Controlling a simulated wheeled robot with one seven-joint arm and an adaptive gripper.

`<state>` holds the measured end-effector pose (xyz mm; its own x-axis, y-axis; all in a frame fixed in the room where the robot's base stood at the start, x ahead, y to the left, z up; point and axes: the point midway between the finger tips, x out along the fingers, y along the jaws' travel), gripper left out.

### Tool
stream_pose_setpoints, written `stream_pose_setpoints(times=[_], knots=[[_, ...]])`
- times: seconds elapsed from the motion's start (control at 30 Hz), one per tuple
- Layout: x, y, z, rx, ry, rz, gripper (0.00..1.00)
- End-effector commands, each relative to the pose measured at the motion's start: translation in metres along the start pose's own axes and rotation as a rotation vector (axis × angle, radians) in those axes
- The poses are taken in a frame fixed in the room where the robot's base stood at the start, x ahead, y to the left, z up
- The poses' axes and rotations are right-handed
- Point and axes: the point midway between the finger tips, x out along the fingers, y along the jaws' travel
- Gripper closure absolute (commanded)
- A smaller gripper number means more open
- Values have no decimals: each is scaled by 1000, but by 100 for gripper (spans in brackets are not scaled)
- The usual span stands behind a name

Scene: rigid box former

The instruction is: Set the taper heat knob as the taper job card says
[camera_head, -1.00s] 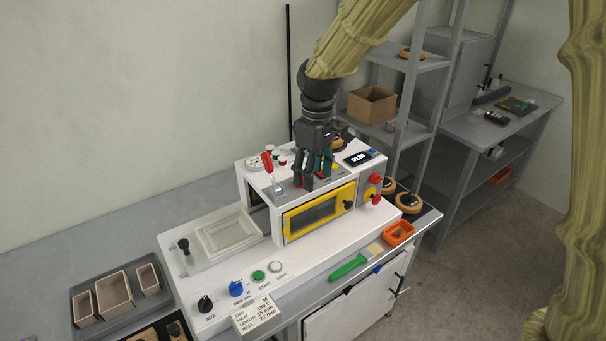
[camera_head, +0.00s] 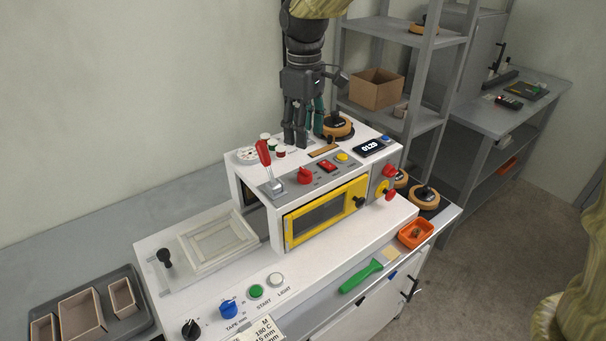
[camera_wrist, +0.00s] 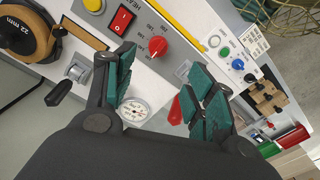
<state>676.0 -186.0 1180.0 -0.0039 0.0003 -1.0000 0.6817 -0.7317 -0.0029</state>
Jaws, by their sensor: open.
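The red heat knob (camera_head: 305,176) is on the sloped panel of the white machine, between a red lever and a red switch. In the wrist view the red knob (camera_wrist: 158,47) has numbers around it, with 160 and 180 among them; its exact setting is too small to tell. The job card (camera_head: 262,328) is cut by the bottom edge of the head view; it reads M, 180 C and 15 mm. My gripper (camera_head: 303,138) is open and empty, above the back of the machine's top, behind the knob and apart from it. The wrist view shows its green-padded fingers (camera_wrist: 163,75) spread.
The red lever (camera_head: 264,155) stands left of the knob. A red rocker switch (camera_head: 327,166) and yellow button (camera_head: 342,157) are to its right. A digital display (camera_head: 369,147) is at right.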

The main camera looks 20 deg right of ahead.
Motion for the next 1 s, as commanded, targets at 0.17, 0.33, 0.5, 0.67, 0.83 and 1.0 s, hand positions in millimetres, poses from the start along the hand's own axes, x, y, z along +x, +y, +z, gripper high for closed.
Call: stream_pose_setpoints(times=[0.17,0.33,0.5,0.67,0.83,1.0], knots=[[11,2,4,7,0,0,45],[23,4,7,12,-2,-1,45],[49,4,8,13,-3,-3,45],[75,4,8,11,-3,-2,45],[98,4,6,10,-2,-1,45],[112,3,6,10,-1,0,45]])
